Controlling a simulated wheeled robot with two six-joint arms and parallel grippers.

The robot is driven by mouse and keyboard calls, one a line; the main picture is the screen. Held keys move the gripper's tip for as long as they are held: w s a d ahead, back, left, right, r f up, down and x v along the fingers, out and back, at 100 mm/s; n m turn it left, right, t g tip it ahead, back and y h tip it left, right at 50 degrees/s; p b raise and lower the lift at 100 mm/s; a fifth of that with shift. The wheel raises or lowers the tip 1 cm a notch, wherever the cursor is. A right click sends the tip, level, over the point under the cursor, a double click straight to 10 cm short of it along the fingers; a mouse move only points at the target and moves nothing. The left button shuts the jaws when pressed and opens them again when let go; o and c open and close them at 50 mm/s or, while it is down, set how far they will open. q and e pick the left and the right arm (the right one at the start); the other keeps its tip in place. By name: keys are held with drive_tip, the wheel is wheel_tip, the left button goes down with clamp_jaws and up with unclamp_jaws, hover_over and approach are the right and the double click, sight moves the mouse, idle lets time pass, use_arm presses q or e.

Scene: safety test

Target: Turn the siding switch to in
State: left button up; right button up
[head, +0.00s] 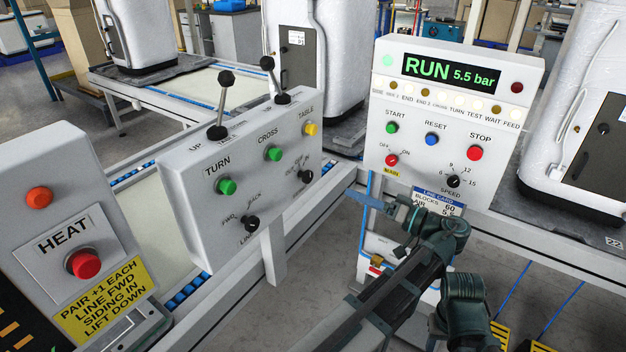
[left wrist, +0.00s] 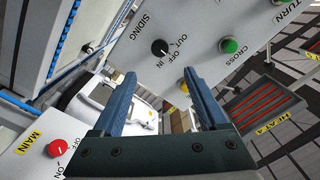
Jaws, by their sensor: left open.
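The siding switch is a black knob (head: 305,176) at the lower right of the white middle panel (head: 190,195). It also shows in the left wrist view (left wrist: 160,47), under the word SIDING, with OUT, OFF and IN marked around it. Its small pale mark seems to point towards OFF, but it is too small to be sure. My left gripper (head: 370,201) is open and empty, to the right of the knob and apart from it. In the left wrist view its two blue fingers (left wrist: 160,74) reach towards the knob. My right gripper is not in view.
The same panel carries a line knob (head: 251,223), green and yellow buttons and two upright levers (head: 221,105). A RUN display panel (head: 450,120) with buttons and a red main knob (head: 391,160) stands right. A HEAT panel (head: 75,245) with a yellow note stands left.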

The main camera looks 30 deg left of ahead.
sight(310, 178)
use_arm(q)
drive_tip(key=a, duration=0.9)
drive_tip(key=w+a, duration=0.1)
drive_tip(key=a, duration=0.3)
drive_tip(key=shift+a, duration=0.4)
clamp_jaws()
